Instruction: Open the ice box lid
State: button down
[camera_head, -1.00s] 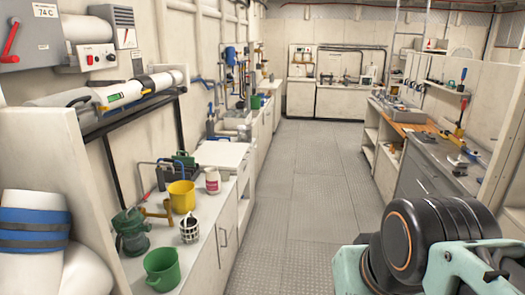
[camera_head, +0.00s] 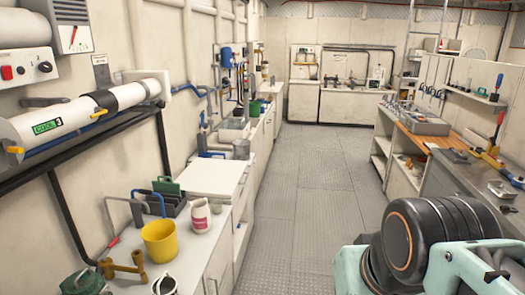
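No thing is clearly marked as the ice box. A flat white top (camera_head: 213,176) stands on the left counter run, a little higher than the near counter; I cannot tell whether it is the ice box lid. It lies flat, and no gap shows under it. My arm shows at the bottom right as a dark round joint and pale teal links, well apart from that top. My gripper is out of view.
A yellow bucket (camera_head: 159,240), a white jug (camera_head: 200,216) and a green-and-grey rack (camera_head: 166,195) stand on the near left counter. A workbench (camera_head: 455,172) with tools lines the right. The metal floor aisle (camera_head: 305,190) between is clear.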

aim_at(215, 178)
jog(key=i, duration=2.35)
jog(key=i+u, duration=0.15)
jog(key=i, duration=0.3)
jog(key=i+l+u, duration=0.2)
jog(key=i, duration=0.25)
